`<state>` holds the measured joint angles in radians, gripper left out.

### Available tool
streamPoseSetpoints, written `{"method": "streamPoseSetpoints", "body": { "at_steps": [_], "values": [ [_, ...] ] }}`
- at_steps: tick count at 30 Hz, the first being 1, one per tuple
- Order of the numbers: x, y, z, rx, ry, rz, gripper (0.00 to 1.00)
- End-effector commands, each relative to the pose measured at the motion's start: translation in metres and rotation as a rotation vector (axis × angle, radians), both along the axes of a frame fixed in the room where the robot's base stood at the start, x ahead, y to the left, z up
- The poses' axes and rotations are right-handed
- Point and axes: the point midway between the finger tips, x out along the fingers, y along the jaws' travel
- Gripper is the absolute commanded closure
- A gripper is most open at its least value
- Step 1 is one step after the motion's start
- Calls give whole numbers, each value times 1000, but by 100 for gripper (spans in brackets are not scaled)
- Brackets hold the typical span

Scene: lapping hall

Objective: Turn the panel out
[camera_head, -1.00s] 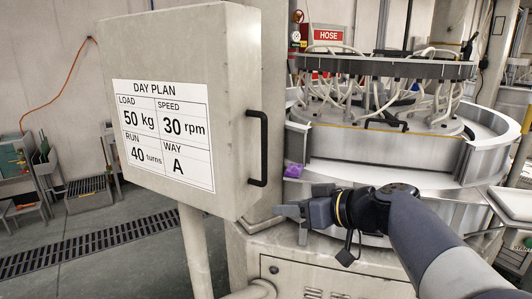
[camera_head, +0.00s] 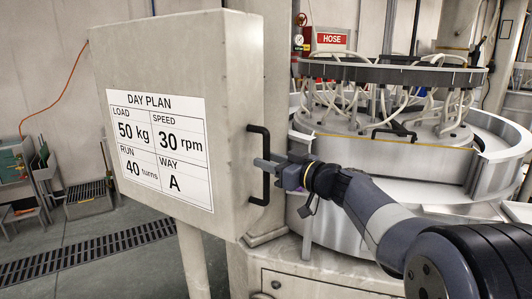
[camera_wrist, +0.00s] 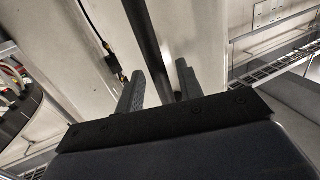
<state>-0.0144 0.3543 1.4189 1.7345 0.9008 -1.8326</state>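The panel (camera_head: 180,75) is a pale grey box with a white "DAY PLAN" sheet (camera_head: 160,145) on its front. A black upright bar handle (camera_head: 265,150) is on its right side face. My gripper (camera_head: 262,164) is level with the handle, its fingers reaching it from the right. In the wrist view the dark handle bar (camera_wrist: 147,40) runs down between the two fingers of my gripper (camera_wrist: 160,85), with gaps visible on both sides. The fingers are apart and not shut on the bar. The bar's lower end is hidden behind the gripper body.
The round lapping machine (camera_head: 390,75) with white hoses stands behind my arm on the right. A post (camera_head: 193,255) stands under the panel.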

Motion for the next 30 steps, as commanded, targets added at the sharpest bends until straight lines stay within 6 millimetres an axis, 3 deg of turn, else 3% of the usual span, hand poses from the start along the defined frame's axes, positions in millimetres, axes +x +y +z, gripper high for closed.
{"method": "streamPoseSetpoints", "body": {
  "at_steps": [5,14,26,30],
  "values": [
    [8,11,0,0,2,1,65],
    [9,12,-1,1,1,0,66],
    [9,12,-1,1,1,0,98],
    [9,12,-1,1,1,0,100]
  ]
}}
